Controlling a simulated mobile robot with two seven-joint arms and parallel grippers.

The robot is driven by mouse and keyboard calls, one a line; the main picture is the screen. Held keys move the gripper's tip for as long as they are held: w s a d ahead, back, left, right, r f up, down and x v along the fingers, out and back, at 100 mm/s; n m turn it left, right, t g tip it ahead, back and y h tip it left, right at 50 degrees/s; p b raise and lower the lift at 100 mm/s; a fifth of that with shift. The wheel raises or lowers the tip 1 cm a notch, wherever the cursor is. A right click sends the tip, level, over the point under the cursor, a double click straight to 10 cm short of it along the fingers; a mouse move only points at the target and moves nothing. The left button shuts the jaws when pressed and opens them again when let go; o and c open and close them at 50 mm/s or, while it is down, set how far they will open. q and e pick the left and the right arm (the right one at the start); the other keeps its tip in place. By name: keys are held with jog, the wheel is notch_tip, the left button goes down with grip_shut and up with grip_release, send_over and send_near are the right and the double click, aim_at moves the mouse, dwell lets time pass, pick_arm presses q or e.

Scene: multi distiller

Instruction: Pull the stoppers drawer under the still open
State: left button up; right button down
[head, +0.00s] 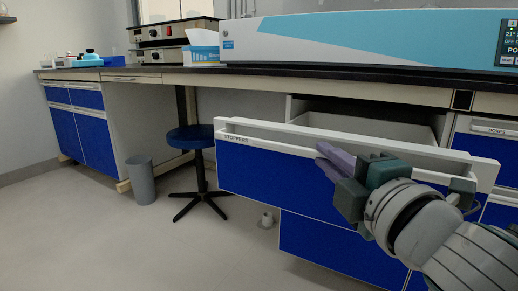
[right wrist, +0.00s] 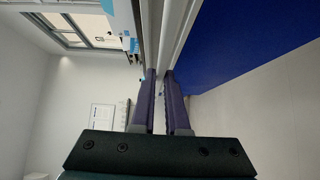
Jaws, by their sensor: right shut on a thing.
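The stoppers drawer (head: 262,172), with a blue front, a white rail along its top and a "STOPPERS" label, stands pulled out from under the counter. Its white inside (head: 375,124) shows behind the front. In the right wrist view the purple fingers (right wrist: 160,76) lie on either side of the white rail (right wrist: 172,35), with the blue front to the right. The fingertips' contact is partly hidden in the head view. My left gripper is not in view.
A long white and light-blue machine (head: 360,38) stands on the dark counter (head: 150,74) above the drawer. A blue stool (head: 190,137) and a grey bin (head: 141,180) stand to the left. A "BOXES" drawer (head: 490,130) is at the right.

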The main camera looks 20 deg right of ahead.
jog(key=shift+s+a, duration=0.3)
jog(key=shift+a, duration=0.05)
jog(key=c, duration=0.9)
grip_release()
jog(key=s, duration=0.3)
jog(key=s+p, duration=0.1)
jog(key=s, duration=0.6)
jog(key=shift+a, duration=0.4)
jog(key=shift+w+r, duration=0.1)
